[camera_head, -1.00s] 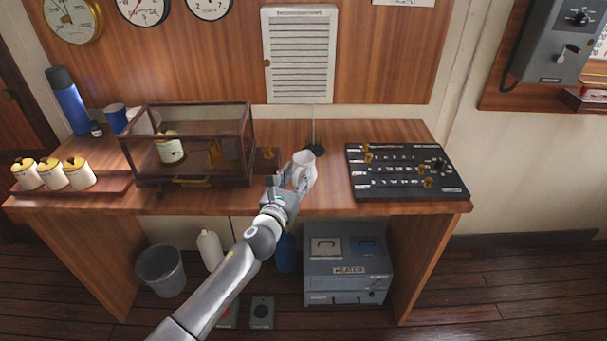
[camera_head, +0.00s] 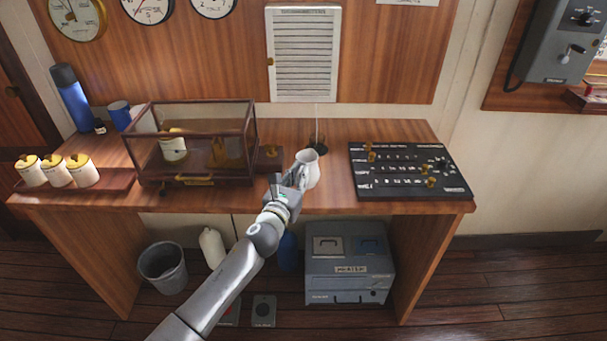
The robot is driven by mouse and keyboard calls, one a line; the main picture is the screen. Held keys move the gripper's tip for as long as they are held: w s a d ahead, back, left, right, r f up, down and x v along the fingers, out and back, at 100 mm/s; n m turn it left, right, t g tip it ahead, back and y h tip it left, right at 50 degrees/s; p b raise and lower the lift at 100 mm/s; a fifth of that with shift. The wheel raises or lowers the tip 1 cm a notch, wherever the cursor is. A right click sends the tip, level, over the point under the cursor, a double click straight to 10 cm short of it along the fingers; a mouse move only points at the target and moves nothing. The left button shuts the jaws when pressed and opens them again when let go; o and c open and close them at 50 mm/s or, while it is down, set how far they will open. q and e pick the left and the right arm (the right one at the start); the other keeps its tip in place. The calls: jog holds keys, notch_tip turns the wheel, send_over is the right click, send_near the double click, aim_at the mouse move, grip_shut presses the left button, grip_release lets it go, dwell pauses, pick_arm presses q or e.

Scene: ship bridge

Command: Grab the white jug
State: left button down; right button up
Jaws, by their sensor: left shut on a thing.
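The white jug (camera_head: 310,167) is at the front middle of the wooden desk, between the glass case and the black control panel. My left gripper (camera_head: 297,179) is at the jug's left front side and is shut on it. The gripper hides part of the jug's near left side. The jug looks roughly upright, with its open top showing. I cannot tell whether its base touches the desk. My right gripper is not in view.
A glass case (camera_head: 195,145) stands left of the jug, and a black control panel (camera_head: 408,171) lies to its right. Several lidded white jars (camera_head: 57,172) stand on a tray at the left. A grey box (camera_head: 348,265) and a bin (camera_head: 163,268) are under the wooden desk (camera_head: 330,203).

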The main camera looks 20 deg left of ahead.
pick_arm(q)
jog(key=shift+r, duration=0.2)
jog(key=shift+r+p, duration=0.35)
jog(key=shift+r, duration=0.3)
jog(key=shift+r+p, duration=0.35)
jog(key=shift+r, duration=0.55)
jog(key=s+d+r, duration=0.8)
jog(key=s+r, duration=0.1)
jog(key=s, duration=0.1)
jog(key=shift+s+d+r+p, duration=0.3)
jog(key=shift+s+d, duration=0.05)
jog(key=shift+s, duration=0.1)
dwell(0.8)
